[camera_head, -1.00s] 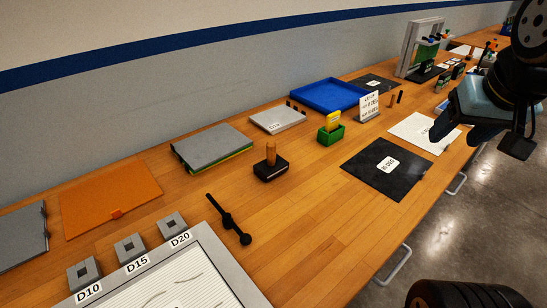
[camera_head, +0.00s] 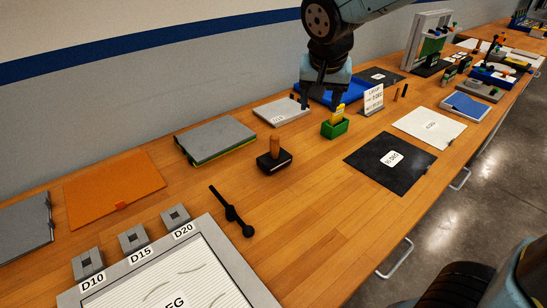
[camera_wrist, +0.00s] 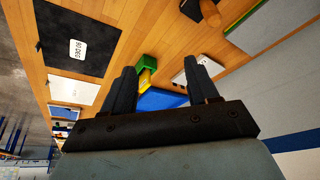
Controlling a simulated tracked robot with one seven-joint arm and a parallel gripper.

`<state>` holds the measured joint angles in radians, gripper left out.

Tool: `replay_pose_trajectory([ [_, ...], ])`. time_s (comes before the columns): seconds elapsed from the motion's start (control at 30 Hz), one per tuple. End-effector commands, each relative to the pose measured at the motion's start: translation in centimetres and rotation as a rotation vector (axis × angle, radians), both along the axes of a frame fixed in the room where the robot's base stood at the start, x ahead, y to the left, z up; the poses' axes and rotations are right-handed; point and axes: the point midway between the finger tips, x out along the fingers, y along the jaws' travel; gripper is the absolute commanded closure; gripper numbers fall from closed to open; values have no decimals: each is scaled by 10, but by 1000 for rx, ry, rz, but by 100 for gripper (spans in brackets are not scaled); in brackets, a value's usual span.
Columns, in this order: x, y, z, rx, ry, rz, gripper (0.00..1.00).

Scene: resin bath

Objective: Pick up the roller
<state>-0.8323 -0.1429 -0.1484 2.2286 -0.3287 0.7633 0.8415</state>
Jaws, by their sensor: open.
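The likely roller (camera_head: 274,156) is an upright wooden handle on a dark block, standing mid-bench in the head view. In the wrist view its tan handle (camera_wrist: 241,36) shows at the top, apart from my fingers. My gripper (camera_head: 321,101) points down over the back of the bench, behind and to the right of the roller. In the wrist view my gripper (camera_wrist: 157,68) has its two fingers spread, with nothing held between them.
A green box with a yellow block (camera_head: 335,127) stands right of the roller. A blue tray (camera_head: 352,95) is behind. Bare wood lies in front of the roller.

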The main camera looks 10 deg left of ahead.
Motion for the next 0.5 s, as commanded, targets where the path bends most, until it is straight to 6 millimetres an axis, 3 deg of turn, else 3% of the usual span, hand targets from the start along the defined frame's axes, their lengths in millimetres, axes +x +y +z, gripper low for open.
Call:
replay_pose_trajectory([
  [0.03, -1, 20, -8, -8, 1, 15, 41],
  [0.2, -5, 69, -24, -15, -8, 26, 41],
  [0.33, -8, 91, -32, -18, -15, 30, 41],
  [0.5, -8, 101, -42, -19, -18, 32, 41],
])
